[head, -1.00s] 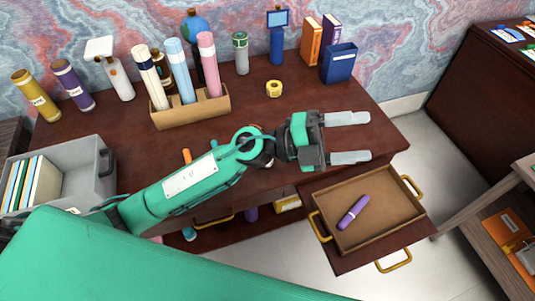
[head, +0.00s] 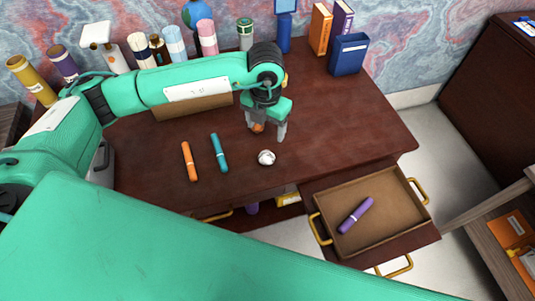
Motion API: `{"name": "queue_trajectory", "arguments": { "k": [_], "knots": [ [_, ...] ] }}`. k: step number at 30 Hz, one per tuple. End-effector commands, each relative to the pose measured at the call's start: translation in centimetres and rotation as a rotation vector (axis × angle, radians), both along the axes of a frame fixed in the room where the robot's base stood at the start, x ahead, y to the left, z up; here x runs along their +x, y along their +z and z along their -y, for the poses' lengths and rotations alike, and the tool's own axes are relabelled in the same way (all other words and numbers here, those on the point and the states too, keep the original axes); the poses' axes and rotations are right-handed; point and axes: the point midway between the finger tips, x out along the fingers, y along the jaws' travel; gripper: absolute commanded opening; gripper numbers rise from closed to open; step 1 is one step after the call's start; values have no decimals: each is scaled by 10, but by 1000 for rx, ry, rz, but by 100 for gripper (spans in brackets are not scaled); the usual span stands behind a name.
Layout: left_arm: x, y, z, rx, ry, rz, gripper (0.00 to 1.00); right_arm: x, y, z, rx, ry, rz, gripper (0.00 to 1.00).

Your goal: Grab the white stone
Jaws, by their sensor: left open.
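A small, round, whitish thing with grey shading, which I take for the white stone (head: 266,158), lies on the dark red-brown desk (head: 330,125), right of the teal marker. My left gripper (head: 267,132) points down over the desk, just behind the stone in the picture. Its two fingers are apart, with the stone outside them. A small orange-brown thing (head: 257,127) shows at the fingers; I cannot tell whether they touch it. My right gripper is not in view.
An orange marker (head: 189,161) and a teal marker (head: 220,153) lie left of the stone. An open drawer (head: 395,215) at front right holds a purple marker (head: 355,215). Tubes, bottles, books and a blue bin (head: 348,56) line the back. The desk's right side is clear.

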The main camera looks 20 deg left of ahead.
Motion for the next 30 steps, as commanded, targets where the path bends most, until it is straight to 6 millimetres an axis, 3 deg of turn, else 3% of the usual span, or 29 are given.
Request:
{"name": "queue_trajectory", "arguments": {
  "k": [9,16,23,30],
  "knots": [
    [-2,-59,1,-3,-2,-5,70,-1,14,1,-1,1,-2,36],
    [-2,-78,2,-4,-4,-3,70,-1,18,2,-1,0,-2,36],
    [-4,-107,4,-4,-2,-7,70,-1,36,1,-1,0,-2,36],
    [-3,-129,4,-5,-4,-3,70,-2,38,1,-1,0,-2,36]
  ]
}}
